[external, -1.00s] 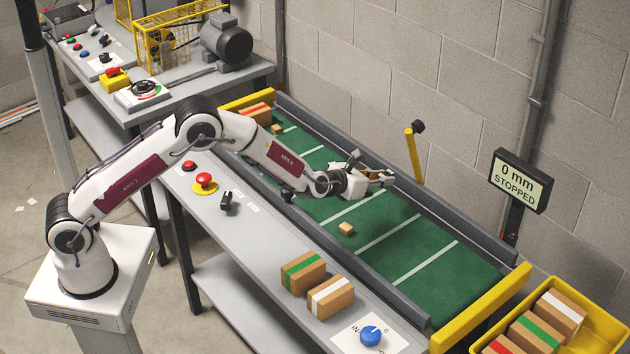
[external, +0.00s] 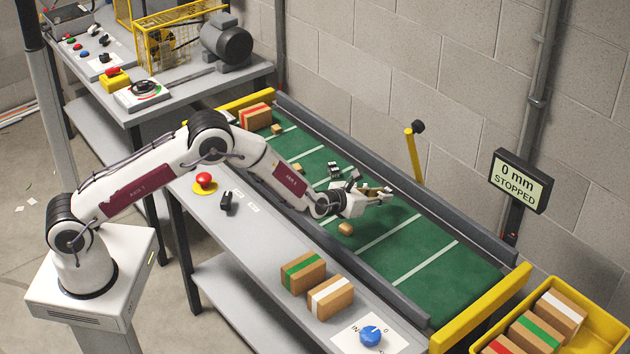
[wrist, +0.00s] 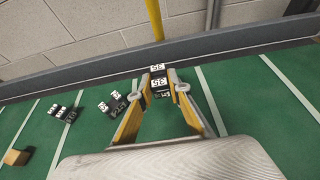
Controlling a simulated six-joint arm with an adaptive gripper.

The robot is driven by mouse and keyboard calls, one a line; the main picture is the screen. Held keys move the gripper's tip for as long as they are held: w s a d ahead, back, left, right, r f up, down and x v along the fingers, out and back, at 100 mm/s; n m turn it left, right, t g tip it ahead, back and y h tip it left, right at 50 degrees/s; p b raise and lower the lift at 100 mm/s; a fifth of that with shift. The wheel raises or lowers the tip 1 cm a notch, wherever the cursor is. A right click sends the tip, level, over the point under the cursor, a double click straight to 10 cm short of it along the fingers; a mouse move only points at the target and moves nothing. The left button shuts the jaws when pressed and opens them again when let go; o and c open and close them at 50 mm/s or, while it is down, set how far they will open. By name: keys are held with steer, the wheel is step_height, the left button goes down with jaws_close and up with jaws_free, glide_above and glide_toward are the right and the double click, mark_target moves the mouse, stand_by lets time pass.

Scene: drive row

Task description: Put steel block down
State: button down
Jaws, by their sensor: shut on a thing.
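My gripper (external: 384,192) reaches out over the green belt. In the wrist view, its two yellow fingers (wrist: 158,92) are closed on a small dark block (wrist: 159,82) with white labels that look like "35". I take this to be the steel block. It sits between the fingertips, close to the belt's far rail; I cannot tell whether it touches the belt. In the external view the held block is too small to make out clearly.
Similar dark labelled blocks stand on the belt (external: 410,262), left of my gripper in the wrist view (wrist: 112,103). A small brown cube (external: 298,168) lies farther up. A grey rail (wrist: 90,73) borders the belt. A sign (external: 521,180) reads "0 mm STOPPED".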

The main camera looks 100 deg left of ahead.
mark_target(378, 214)
steer(key=shift+f, duration=1.8)
steer(key=shift+f, duration=0.15)
steer(key=c, duration=1.9)
jaws_free()
steer(key=shift+s+d+r, duration=0.25)
steer(key=shift+d+r, duration=0.05)
steer(key=shift+v, duration=5.55)
